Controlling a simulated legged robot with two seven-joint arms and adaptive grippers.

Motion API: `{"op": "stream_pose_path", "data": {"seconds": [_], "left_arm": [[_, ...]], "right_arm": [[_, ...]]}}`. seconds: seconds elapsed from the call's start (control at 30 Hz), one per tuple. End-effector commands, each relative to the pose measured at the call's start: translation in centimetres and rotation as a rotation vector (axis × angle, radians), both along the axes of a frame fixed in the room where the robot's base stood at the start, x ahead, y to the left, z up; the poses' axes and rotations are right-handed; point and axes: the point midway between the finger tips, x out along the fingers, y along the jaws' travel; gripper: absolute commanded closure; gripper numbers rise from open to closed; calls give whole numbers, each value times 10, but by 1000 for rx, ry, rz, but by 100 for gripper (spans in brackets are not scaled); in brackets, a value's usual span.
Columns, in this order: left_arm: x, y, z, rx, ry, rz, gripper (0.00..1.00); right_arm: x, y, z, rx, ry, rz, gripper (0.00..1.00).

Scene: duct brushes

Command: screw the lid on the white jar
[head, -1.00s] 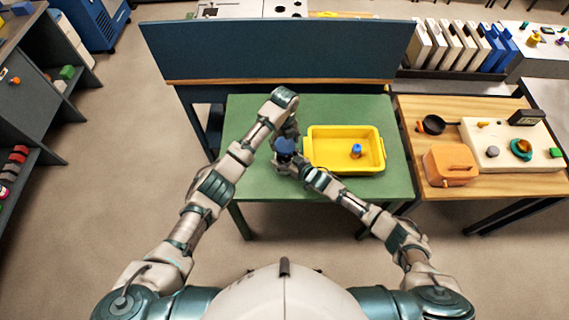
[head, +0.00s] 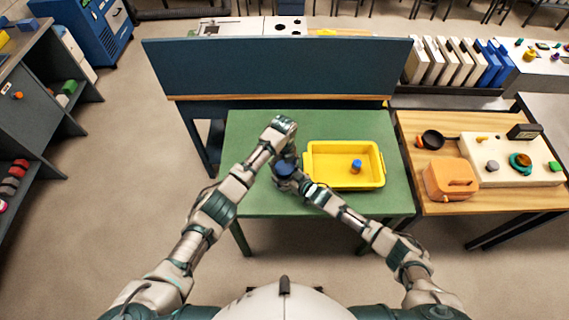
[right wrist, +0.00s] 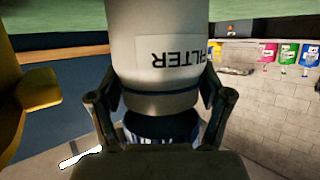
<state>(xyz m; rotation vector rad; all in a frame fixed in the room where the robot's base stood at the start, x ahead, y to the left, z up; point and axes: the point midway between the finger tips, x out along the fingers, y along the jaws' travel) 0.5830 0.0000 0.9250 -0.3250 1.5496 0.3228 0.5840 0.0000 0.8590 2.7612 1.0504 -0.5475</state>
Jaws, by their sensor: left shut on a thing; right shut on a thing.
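The white jar (right wrist: 160,50), lettered "FILTER", appears upside down in the right wrist view. My right gripper (right wrist: 161,88) is shut on it, one finger on each side near its blue band. The blue lid (head: 284,168) shows from above in the head view, right at my left gripper (head: 288,160), which is shut on it; the fingers are hard to make out. A ribbed blue part of the lid also shows at the jar's mouth end in the right wrist view (right wrist: 163,128). I cannot tell whether the lid is seated. The jar is mostly hidden in the head view.
A yellow tray (head: 312,165) with a small blue object (head: 356,166) in it stands just right on the green table (head: 245,125). A dark blue panel (head: 275,68) rises behind. A wooden table with an orange case (head: 451,181) stands to the right.

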Motion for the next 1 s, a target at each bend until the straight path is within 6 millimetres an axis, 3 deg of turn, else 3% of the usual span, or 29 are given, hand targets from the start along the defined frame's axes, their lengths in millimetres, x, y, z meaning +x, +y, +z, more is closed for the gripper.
{"op": "stream_pose_path", "data": {"seconds": [0.4,1.0], "left_arm": [[0,1,-18,2,1,0,60],[0,1,-19,1,-1,0,60]], "right_arm": [[-1,-1,-3,-4,6,-1,85],[-1,-1,-4,-6,7,-1,85]]}}
